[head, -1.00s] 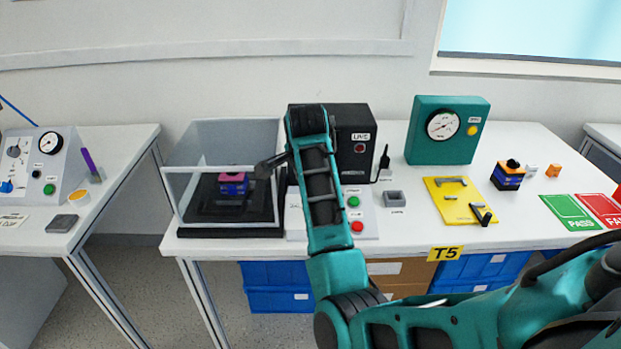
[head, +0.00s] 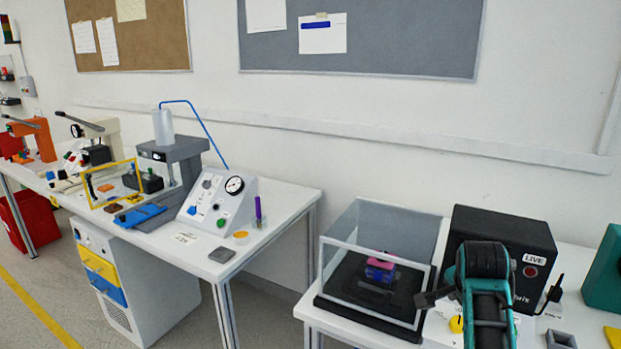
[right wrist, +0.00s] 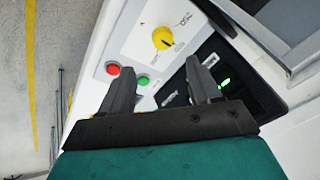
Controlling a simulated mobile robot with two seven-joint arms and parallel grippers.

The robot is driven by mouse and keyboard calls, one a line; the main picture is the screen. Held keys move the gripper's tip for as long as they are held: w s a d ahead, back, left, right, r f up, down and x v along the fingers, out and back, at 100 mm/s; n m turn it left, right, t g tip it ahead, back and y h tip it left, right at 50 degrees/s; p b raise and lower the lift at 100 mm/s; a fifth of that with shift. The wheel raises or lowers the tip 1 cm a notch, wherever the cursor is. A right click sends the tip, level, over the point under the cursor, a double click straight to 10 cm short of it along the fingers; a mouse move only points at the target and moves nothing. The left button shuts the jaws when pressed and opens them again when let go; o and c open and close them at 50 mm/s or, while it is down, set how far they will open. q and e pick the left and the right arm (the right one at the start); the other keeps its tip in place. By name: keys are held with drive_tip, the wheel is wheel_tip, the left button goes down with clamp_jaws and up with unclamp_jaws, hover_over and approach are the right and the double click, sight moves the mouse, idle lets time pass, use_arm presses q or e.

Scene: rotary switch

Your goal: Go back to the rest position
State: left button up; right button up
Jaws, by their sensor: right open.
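My right gripper (head: 438,296) is at the front right side of the clear enclosure in the head view, with its arm coming up from the bottom. In the right wrist view the right gripper (right wrist: 162,75) has its two dark fingers spread with nothing between them. A yellow rotary knob (right wrist: 162,38) on a white panel shows beyond the fingers, apart from them. The knob (head: 457,323) shows just left of my arm in the head view. My left gripper is not in view.
The clear enclosure (head: 345,250) holds a blue and pink block (head: 381,268). A black box labelled LIVE (head: 500,235) stands behind my arm. Red (right wrist: 113,70) and green (right wrist: 143,80) buttons sit near the knob. A floor gap separates this table from the left bench (head: 285,200).

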drive_tip(key=f+n, duration=0.1)
drive_tip(key=f, duration=0.1)
drive_tip(key=s+f+n+t, duration=0.1)
drive_tip(key=f+n, duration=0.1)
drive_tip(key=s+f+n, duration=0.1)
drive_tip(key=f, duration=0.1)
drive_tip(key=shift+s+a+f+n, duration=0.2)
drive_tip(key=shift+a+f+n, duration=0.05)
drive_tip(key=shift+f+n, duration=0.1)
drive_tip(key=s+a+f+n+t+y, duration=0.2)
drive_tip(key=s+a+f+n, duration=0.3)
drive_tip(key=s, duration=0.4)
drive_tip(key=s+a+f+n+t+y, duration=0.3)
drive_tip(key=s+a+f+n, duration=0.2)
drive_tip(key=s+a+n, duration=0.3)
drive_tip(key=shift+s+a+f+y, duration=0.2)
drive_tip(key=shift+s+a+y, duration=0.3)
drive_tip(key=shift+s, duration=0.55)
